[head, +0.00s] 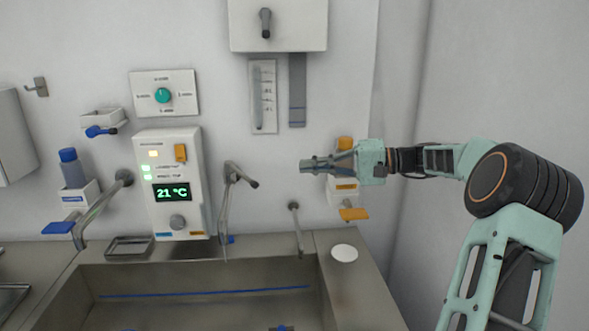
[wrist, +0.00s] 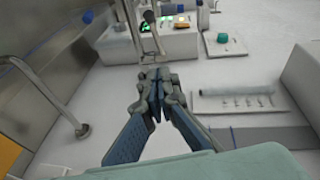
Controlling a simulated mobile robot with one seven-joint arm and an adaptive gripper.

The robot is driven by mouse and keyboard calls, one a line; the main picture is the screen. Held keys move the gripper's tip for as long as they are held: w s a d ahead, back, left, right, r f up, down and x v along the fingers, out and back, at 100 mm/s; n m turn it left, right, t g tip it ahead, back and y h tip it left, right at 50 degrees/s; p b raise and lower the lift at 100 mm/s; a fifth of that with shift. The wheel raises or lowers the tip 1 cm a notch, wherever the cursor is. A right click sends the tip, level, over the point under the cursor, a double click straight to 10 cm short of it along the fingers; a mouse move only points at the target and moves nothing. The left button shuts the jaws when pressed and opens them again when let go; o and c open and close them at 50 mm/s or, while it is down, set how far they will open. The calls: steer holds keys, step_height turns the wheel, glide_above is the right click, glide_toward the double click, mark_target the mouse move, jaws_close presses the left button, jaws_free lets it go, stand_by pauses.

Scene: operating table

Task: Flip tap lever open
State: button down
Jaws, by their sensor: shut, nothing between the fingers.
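The grey tap (head: 224,215) rises at the back of the sink, right of the control panel. Its lever (head: 240,176) sits at the top and slants down to the right, ending in a dark tip. In the wrist view the tap (wrist: 132,22) and the dark-tipped lever (wrist: 150,20) show beyond my fingertips. My gripper (head: 304,165) is shut and empty, pointing left, to the right of the lever and apart from it. The closed fingers also show in the wrist view (wrist: 155,88).
The control panel (head: 152,160) reads 21 °C, left of the tap. A smaller steel pipe (head: 297,228) stands below my gripper, and it shows at left in the wrist view (wrist: 50,100). An orange-topped dispenser (head: 352,213) is partly behind my gripper. Free space lies between my fingertips and the lever.

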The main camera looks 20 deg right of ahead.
glide_toward(241, 176)
steer(key=w, duration=0.3)
steer(key=a, duration=0.2)
steer(key=a+p, duration=0.1)
steer(key=shift+s+a+f, duration=0.35)
steer(key=shift+s+a, duration=0.05)
steer(key=shift+a, duration=0.1)
